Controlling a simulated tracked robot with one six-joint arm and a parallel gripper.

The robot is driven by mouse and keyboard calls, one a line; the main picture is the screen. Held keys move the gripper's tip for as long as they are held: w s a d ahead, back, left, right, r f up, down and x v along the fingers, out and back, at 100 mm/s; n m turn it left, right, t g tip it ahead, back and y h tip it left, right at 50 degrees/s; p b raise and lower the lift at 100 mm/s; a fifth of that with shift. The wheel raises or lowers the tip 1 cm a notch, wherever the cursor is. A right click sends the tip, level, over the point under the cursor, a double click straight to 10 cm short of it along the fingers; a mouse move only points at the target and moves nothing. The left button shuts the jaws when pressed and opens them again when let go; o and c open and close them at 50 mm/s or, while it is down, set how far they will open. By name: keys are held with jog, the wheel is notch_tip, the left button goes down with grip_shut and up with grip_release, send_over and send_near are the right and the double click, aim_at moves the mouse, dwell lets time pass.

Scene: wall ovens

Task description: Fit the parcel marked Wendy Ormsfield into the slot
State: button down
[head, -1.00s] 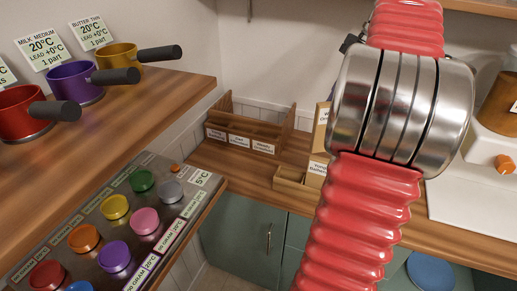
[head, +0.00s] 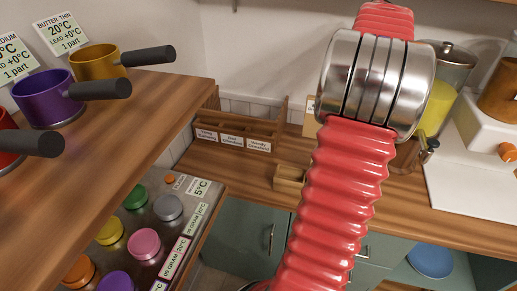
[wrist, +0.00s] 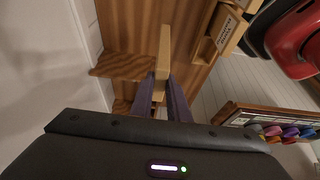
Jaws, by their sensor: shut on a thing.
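My gripper shows in the wrist view (wrist: 160,88), its two dark fingers shut on a thin tan parcel (wrist: 164,50) seen edge-on. Its name face is turned away there. In the head view my red ribbed arm hides the gripper; a tan upright piece with a white label (head: 311,120) shows partly just left of the arm. I cannot read that label or tell whether it is the held parcel. The wooden slot rack (head: 283,125) stands on the back counter. It has three labels along its front; the right one appears to read Wendy Ormsfield (head: 259,145).
The near left shelf holds purple (head: 45,98) and yellow (head: 96,63) pots with projecting handles. Below it is a panel of coloured knobs (head: 145,244). A white appliance (head: 480,165) stands at right.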

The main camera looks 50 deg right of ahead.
jog(key=w+a+f, duration=0.1)
jog(key=w+a, duration=0.3)
jog(key=w, duration=0.4)
jog(key=w+a+f, duration=0.1)
jog(key=w+a, duration=0.3)
jog(key=w, duration=0.4)
jog(key=shift+a+f, duration=0.15)
jog(key=shift+f, duration=2.9)
jog(key=c, duration=1.7)
grip_release()
